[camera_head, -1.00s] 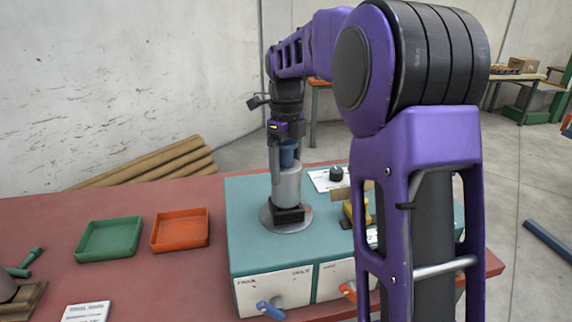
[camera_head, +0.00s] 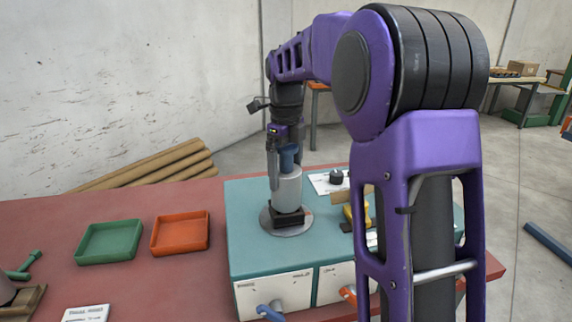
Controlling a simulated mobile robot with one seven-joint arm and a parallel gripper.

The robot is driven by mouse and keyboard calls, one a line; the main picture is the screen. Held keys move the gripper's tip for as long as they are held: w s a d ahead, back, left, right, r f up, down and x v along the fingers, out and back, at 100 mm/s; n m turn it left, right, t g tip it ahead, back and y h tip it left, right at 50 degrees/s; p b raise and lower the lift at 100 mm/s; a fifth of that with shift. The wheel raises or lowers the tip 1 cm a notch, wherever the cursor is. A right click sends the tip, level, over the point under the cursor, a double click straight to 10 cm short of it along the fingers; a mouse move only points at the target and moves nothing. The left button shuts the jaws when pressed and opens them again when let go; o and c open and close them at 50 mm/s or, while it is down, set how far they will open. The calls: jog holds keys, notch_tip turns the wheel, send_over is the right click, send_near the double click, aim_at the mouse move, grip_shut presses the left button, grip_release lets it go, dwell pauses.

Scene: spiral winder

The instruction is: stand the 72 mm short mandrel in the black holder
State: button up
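The short mandrel, a grey cylinder (camera_head: 288,190) with a narrower blue top (camera_head: 288,157), stands upright at the black holder (camera_head: 288,219). Its lower end meets the holder; how deep it sits is hard to tell. The holder is a low black block on a round grey plate on the teal cabinet top. My gripper (camera_head: 284,172) points down at the mandrel's upper end. Its left finger hangs beside the blue top, with a gap, and it looks open. The other finger is mostly hidden.
Green (camera_head: 109,241) and orange (camera_head: 180,232) trays lie on the red table, left of the teal cabinet (camera_head: 250,245). A white sheet with a dark round piece (camera_head: 336,177) and a yellow item (camera_head: 350,213) lie right of the mandrel. My forearm blocks the right side.

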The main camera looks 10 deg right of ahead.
notch_tip(320, 180, up, 18)
jog(key=p, duration=0.2)
jog(key=shift+f, duration=0.25)
